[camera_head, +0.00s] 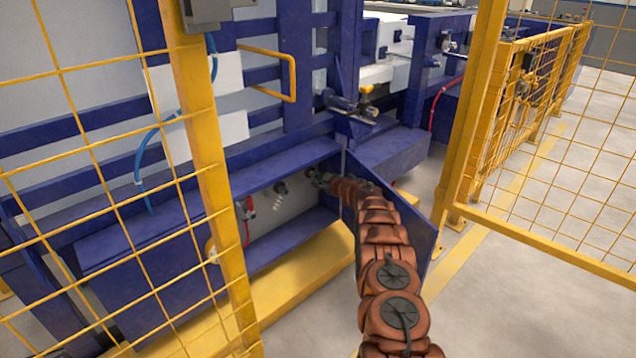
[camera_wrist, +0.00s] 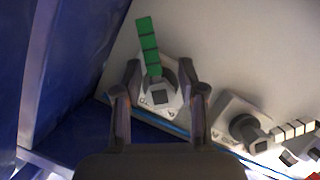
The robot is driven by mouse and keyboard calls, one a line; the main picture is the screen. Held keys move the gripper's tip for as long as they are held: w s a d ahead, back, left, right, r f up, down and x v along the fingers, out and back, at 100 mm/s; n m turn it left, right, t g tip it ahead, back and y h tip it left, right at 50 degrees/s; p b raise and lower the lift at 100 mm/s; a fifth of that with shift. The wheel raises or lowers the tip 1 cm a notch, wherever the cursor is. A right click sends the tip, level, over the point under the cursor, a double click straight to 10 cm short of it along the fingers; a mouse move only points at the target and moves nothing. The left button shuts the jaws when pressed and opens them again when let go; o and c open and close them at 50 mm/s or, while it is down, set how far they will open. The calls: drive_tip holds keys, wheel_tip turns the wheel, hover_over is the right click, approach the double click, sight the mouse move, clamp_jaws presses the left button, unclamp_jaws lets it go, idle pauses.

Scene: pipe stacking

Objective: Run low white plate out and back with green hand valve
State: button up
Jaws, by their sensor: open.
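The green hand valve shows in the wrist view as a green segmented handle (camera_wrist: 148,45) rising from a grey hub on a white square base (camera_wrist: 160,97), mounted on a pale panel. My gripper (camera_wrist: 161,78) is open, with one finger on each side of the valve's hub. I cannot tell whether either finger touches it. In the head view my gripper (camera_head: 322,179) reaches into the recess under the blue shelf, and the green handle cannot be made out. A white plate (camera_head: 222,125) hangs low behind the yellow fence, with another white plate (camera_head: 205,82) above it.
A second valve with a white handle (camera_wrist: 291,132) sits right of the green one. A blue wall (camera_wrist: 70,60) is close on the left. A blue door panel (camera_head: 424,235) stands beside my arm. Yellow mesh fences (camera_head: 215,190) flank the opening.

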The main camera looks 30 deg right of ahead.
drive_tip(key=shift+b+x, duration=0.8)
drive_tip(key=shift+x, duration=0.05)
drive_tip(key=shift+w+f, duration=0.1)
clamp_jaws()
idle(0.5)
